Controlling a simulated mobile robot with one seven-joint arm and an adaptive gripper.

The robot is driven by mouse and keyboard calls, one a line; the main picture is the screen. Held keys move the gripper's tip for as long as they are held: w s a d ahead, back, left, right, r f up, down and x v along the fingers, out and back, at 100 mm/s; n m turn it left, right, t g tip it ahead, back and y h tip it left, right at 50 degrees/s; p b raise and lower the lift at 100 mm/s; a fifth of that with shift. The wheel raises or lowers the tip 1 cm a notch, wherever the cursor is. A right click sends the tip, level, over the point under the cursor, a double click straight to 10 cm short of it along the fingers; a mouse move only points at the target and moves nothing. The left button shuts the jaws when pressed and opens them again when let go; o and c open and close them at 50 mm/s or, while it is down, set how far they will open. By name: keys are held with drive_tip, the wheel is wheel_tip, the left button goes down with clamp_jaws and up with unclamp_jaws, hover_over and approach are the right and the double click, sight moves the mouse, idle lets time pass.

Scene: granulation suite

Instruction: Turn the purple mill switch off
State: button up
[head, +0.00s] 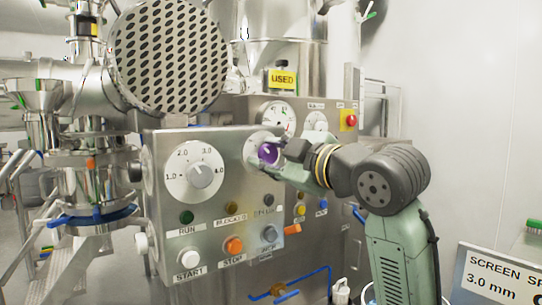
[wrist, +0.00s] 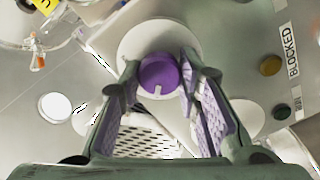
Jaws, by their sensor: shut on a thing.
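The purple mill switch (head: 268,153) is a round knob on a pale dial plate (head: 250,151) at the upper right of the steel control panel. In the wrist view the purple switch (wrist: 159,76) sits between the two fingers, with a white pointer mark toward the bottom of the picture. My gripper (head: 277,160) reaches it from the right in the head view. Its fingers (wrist: 159,68) are shut on the knob, one on each side. Lettering around the switch is not readable.
A larger grey dial (head: 200,174) marked 1.0 to 4.0 is left of the switch. Below are a green RUN lamp (head: 186,217), a white START button (head: 190,258) and an orange STOP button (head: 234,245). A red button (head: 351,120) on yellow is at the right.

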idle(0.3)
drive_tip(key=o, duration=1.1)
drive_tip(key=shift+o, duration=0.2)
drive_tip(key=v, duration=1.2)
